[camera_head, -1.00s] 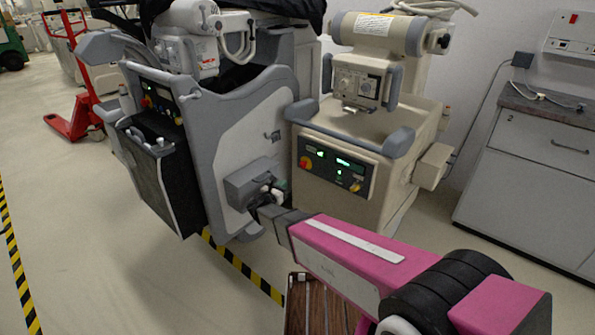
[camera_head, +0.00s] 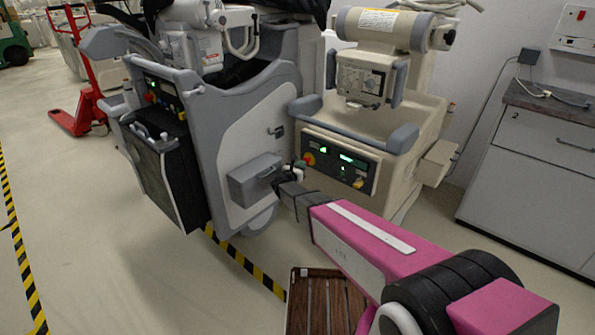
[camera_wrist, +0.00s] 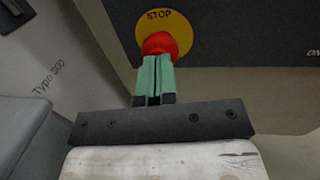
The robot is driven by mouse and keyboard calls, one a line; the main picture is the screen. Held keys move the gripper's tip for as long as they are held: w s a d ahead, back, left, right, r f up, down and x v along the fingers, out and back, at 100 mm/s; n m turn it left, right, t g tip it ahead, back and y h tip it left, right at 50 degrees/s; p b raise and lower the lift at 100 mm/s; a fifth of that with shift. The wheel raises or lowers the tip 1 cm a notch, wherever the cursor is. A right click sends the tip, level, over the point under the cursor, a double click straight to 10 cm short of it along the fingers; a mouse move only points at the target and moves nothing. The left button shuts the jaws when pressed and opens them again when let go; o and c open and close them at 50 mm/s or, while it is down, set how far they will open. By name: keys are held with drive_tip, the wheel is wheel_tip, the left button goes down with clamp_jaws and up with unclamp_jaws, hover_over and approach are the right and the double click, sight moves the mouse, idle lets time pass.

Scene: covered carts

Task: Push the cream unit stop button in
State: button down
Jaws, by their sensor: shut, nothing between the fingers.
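The cream unit (camera_head: 405,118) stands right of the grey unit, with a black control panel (camera_head: 338,158) on its front. Its red stop button on a yellow disc (camera_head: 309,158) is at the panel's left end. In the wrist view the red button (camera_wrist: 160,43) sits below the word STOP on the yellow disc. My gripper (camera_wrist: 157,58) is shut and empty, its green fingertips in line with the button and covering its lower part. I cannot tell whether they touch it. In the head view my gripper (camera_head: 298,166) is small, just beside the button.
The grey unit (camera_head: 240,140) with its projecting grey box (camera_head: 255,178) stands close left of my gripper. A grey drawer cabinet (camera_head: 530,170) is at the right. A wooden slatted platform (camera_head: 293,300) is low in front. Open floor lies at the left.

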drive_tip(key=shift+w+d, duration=0.15)
drive_tip(key=shift+w, duration=0.1)
drive_tip(key=shift+x, duration=1.05)
drive_tip(key=shift+w+r, duration=0.1)
drive_tip(key=v, duration=1.5)
drive_tip(key=shift+s, duration=0.25)
